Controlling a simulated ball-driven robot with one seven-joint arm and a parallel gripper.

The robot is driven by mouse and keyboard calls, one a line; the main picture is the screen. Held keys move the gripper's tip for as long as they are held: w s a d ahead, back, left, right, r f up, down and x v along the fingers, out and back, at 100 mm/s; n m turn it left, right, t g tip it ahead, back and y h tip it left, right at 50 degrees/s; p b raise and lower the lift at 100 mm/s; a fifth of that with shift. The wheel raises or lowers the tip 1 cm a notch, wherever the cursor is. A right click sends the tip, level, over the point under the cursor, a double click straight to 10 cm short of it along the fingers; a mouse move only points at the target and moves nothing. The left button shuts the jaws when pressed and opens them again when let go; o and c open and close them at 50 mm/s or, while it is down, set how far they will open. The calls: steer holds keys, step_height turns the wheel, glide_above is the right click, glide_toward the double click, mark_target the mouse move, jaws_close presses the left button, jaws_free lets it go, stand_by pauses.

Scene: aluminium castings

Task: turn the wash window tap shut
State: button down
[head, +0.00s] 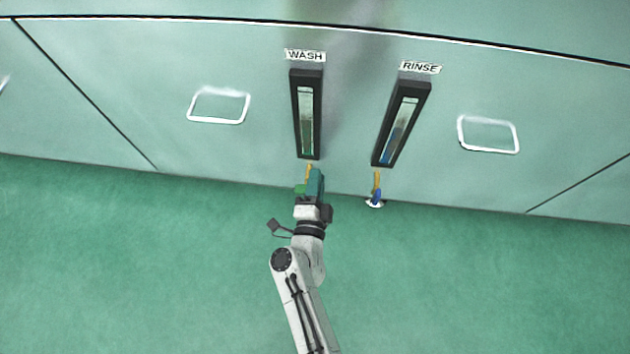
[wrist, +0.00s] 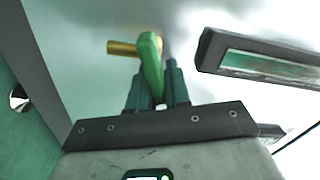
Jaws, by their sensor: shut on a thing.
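The wash window (head: 306,115) is a tall dark-framed sight glass under the WASH label, with green in its lower part. Its dark frame also shows at right in the wrist view (wrist: 205,50). Below it is the wash tap, with a brass stub (head: 308,168) and a green lever (wrist: 151,65). In the wrist view the brass stub (wrist: 122,48) points left and the lever lies across it. My gripper (head: 316,180) has its teal fingers (wrist: 157,85) on either side of the lever, shut on it. The fingers hide part of the lever.
The rinse window (head: 402,122), with blue in it, stands to the right. Its brass tap (head: 377,180) has a blue lever (head: 377,195) near a white round piece (head: 371,204). White-framed handles (head: 218,106) flank the windows. The green floor (head: 470,270) is clear.

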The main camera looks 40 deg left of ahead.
steer(key=shift+d+f+m+b, duration=0.1)
steer(key=shift+f+m+b, duration=0.3)
steer(key=shift+m, duration=0.7)
steer(key=c, duration=1.2)
jaws_free()
steer(key=shift+r, duration=0.1)
steer(key=shift+o, duration=0.2)
steer(key=p+v, duration=0.3)
steer(key=v, duration=0.8)
